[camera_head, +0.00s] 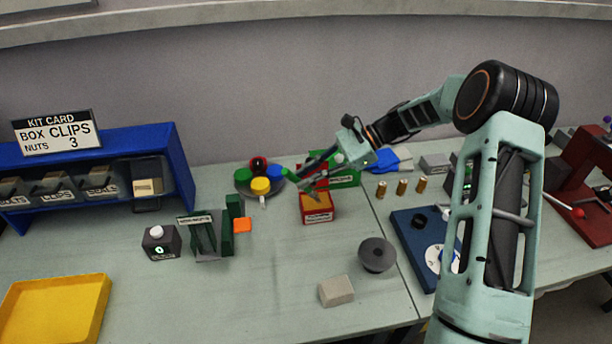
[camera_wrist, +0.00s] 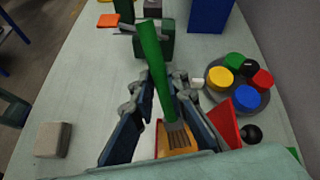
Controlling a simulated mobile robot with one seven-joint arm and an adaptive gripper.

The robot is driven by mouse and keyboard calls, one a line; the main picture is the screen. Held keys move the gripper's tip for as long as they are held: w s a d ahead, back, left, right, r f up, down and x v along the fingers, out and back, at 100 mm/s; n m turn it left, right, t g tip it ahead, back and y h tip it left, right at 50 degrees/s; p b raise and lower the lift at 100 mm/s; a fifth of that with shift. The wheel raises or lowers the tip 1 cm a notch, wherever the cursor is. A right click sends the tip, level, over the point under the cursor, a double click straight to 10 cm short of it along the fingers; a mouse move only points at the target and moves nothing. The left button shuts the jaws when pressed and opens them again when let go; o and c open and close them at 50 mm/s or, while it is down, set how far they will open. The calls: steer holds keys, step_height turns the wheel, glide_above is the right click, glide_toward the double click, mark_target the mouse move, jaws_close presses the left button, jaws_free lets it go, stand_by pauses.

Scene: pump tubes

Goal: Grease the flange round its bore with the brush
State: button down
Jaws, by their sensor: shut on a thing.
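My gripper (camera_head: 318,167) is shut on the green-handled brush; the handle (camera_wrist: 152,60) is between its fingers (camera_wrist: 156,92) in the wrist view. The brush's bristles (camera_wrist: 177,136) are over the orange-yellow top of a red box (camera_head: 317,215), which also shows in the wrist view (camera_wrist: 226,124). I cannot tell whether the bristles touch it. The dark grey round flange (camera_head: 377,254) with a bore in its top stands nearer the front, apart from my gripper. It is not seen in the wrist view.
A pale block (camera_head: 336,291) lies front-left of the flange. A plate with coloured caps (camera_head: 260,184) is left of the red box. A green stand (camera_head: 205,236) is further left. Small brass cylinders (camera_head: 402,187) and a blue board (camera_head: 411,225) are right.

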steer(key=shift+f, duration=0.6)
stand_by(1.1)
steer(key=shift+r+p, duration=2.3)
steer(key=shift+r, duration=1.35)
